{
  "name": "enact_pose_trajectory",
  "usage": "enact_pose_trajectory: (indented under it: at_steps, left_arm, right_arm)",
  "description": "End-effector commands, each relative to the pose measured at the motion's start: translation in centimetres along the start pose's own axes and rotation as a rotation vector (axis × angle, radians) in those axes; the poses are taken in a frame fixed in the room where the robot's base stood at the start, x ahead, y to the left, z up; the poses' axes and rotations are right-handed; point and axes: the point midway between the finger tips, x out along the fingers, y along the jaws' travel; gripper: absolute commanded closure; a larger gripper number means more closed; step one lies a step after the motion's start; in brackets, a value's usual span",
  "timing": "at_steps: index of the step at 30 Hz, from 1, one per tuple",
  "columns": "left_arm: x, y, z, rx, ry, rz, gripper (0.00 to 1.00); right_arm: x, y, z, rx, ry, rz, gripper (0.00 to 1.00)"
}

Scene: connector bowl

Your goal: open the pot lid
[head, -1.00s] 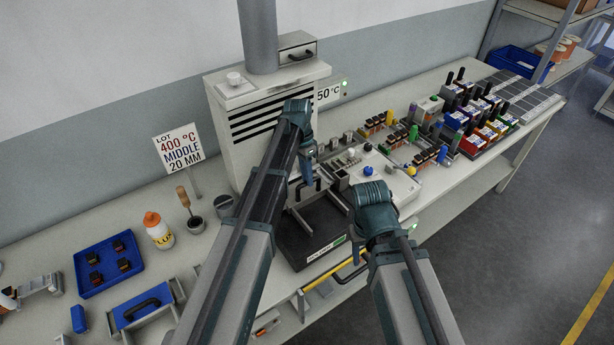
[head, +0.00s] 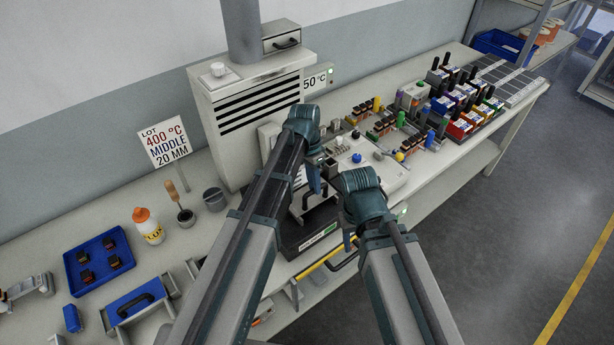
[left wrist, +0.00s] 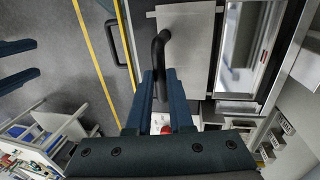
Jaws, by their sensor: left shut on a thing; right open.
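The pot (head: 292,240) is a dark box with a labelled front edge on the bench, in the middle of the head view. My left gripper (head: 315,183) points down over it, and my arm hides much of it. In the left wrist view, my left gripper (left wrist: 161,82) is shut on the black bar handle (left wrist: 157,52) of the light grey lid (left wrist: 190,38). A shiny silver strip (left wrist: 246,45) shows beside the lid. I cannot tell how far the lid is displaced. My right gripper (head: 348,238) is open and empty, right of the pot's front.
A vented cabinet (head: 250,110) stands behind the pot. A yellow rail (head: 312,268) runs along the bench front. To the left are a flux bottle (head: 148,226) and a blue tray (head: 98,262). A light grey unit (head: 385,170) and several connectors crowd the right.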

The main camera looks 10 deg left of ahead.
Motion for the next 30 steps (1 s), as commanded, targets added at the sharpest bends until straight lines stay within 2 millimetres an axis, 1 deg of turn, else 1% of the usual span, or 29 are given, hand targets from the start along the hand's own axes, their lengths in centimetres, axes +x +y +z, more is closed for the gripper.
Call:
enact_pose_trajectory:
  at_steps: [7,8,12,13,23,26,30]
  left_arm:
    - [0.0,0.0,0.0,-0.001,0.0,0.0,1.0]
    - [0.0,0.0,0.0,-0.001,0.0,0.0,0.77]
    - [0.0,0.0,0.0,-0.001,0.0,0.0,0.52]
    - [0.0,0.0,0.0,0.0,0.0,0.0,0.5]
    - [-0.1,0.0,0.0,0.0,0.0,0.0,0.5]
    - [-0.5,0.0,0.0,0.0,0.0,0.0,0.5]
    - [-1.6,0.0,0.0,0.0,0.0,0.0,0.5]
  right_arm:
    - [0.0,0.0,0.0,0.0,0.0,0.0,0.5]
    - [0.0,0.0,0.0,0.0,0.0,0.0,0.5]
    - [0.0,0.0,0.0,0.0,0.0,0.0,0.5]
    - [0.0,0.0,0.0,0.0,0.0,0.0,0.5]
    - [-0.1,0.0,0.0,0.0,0.0,0.0,0.5]
    - [-0.5,0.1,0.0,0.0,0.0,0.0,0.5]
    - [-1.6,0.1,0.1,0.001,0.0,0.0,0.5]
